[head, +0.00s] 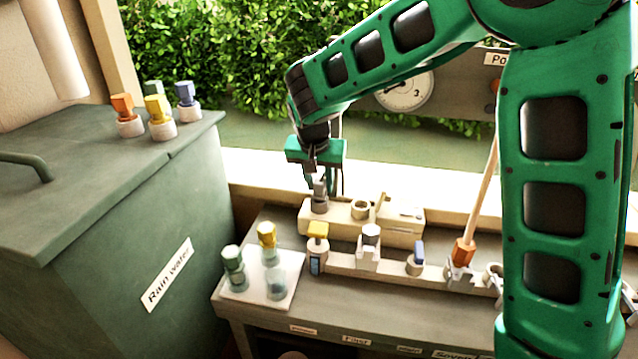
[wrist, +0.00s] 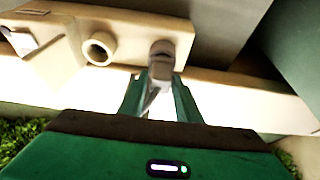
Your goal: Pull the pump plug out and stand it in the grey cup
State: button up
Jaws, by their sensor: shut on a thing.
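My gripper (head: 319,184) points down over the left end of a cream block on the back of the bench. It is shut on a grey plug (head: 320,203), which stands upright at that end of the block. In the wrist view the plug (wrist: 161,62) shows between the fingertips (wrist: 160,82), with its lower end at the block (wrist: 128,28); I cannot tell how deep it sits. An open round socket (head: 361,208) is beside it on the block. Several holders stand along the front rail (head: 342,264), but I cannot tell for certain which is the grey cup.
The rail carries a yellow-topped piece (head: 317,232), a pale-topped piece (head: 370,232), a blue plug (head: 417,250) and an orange-ended stick (head: 463,250). Two clear vessels with green and yellow tops stand on a white tray (head: 237,291). A green rain-water tank (head: 120,235) is at left.

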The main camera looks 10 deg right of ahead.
jog(key=shift+f, duration=0.55)
jog(key=o, duration=0.8)
jog(key=shift+v, duration=5.5)
jog(key=shift+s+d, duration=0.1)
jog(key=s+d+f+m+g, duration=0.1)
jog(key=s+d, duration=0.6)
jog(key=d, duration=0.4)
jog(key=s+d+f+g, duration=0.1)
jog(key=s+d, duration=0.6)
jog(key=d, duration=0.5)
jog(key=s+d+f, duration=0.1)
jog(key=s+d, duration=0.1)
jog(key=s, duration=0.5)
jog(key=s+d+f+g+y, duration=0.1)
jog(key=s+d+f, duration=0.1)
jog(key=s, duration=0.5)
jog(key=s+d+f+m+g+y, duration=0.1)
jog(key=s+d+f, duration=0.1)
jog(key=s, duration=0.5)
